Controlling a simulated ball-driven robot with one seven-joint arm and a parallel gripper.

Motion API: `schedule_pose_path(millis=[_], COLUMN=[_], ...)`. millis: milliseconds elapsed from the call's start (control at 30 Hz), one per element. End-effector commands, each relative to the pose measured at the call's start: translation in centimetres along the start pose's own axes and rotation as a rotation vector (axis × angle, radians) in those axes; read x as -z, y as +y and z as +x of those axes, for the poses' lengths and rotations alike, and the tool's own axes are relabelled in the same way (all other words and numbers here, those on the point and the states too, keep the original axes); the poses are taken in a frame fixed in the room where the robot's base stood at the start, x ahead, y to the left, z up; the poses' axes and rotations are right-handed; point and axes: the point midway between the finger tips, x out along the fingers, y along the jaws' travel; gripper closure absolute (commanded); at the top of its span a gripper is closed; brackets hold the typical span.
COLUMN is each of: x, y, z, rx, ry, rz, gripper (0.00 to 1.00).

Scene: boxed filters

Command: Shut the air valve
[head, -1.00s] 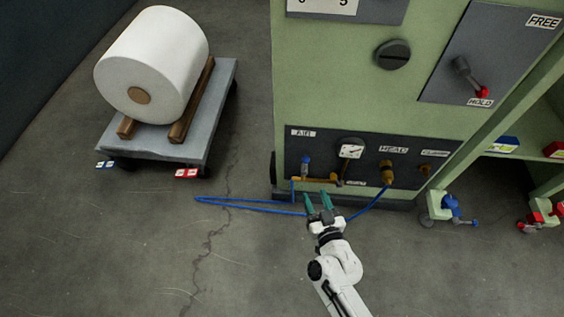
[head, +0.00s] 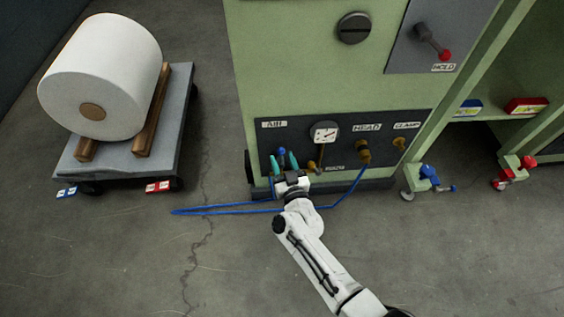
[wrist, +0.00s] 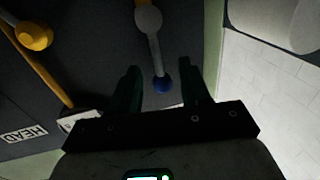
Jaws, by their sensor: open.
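My gripper (head: 284,161) is open at the panel. The gripper hides the lower valve in the head view.
A gauge (head: 325,132) and brass fittings (head: 363,152) sit right of the valve. A blue hose (head: 235,210) lies on the floor below. A cart (head: 170,155) with a white roll (head: 100,75) stands left. Red and blue clamps (head: 428,178) are at right.

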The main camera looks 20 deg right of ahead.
Motion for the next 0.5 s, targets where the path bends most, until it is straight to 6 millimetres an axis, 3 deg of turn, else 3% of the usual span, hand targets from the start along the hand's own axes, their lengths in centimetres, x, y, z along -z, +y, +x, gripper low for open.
schedule_pose_path(millis=[167, 433, 500], x=[-0.04, 0.05, 0.05], y=[0.06, 0.04, 0.04], z=[1.14, 1.26, 1.25], rx=[-0.001, 0.0, 0.0], ry=[0.0, 0.0, 0.0], rz=[0.0, 0.0, 0.0], gripper=[0.53, 0.53, 0.58])
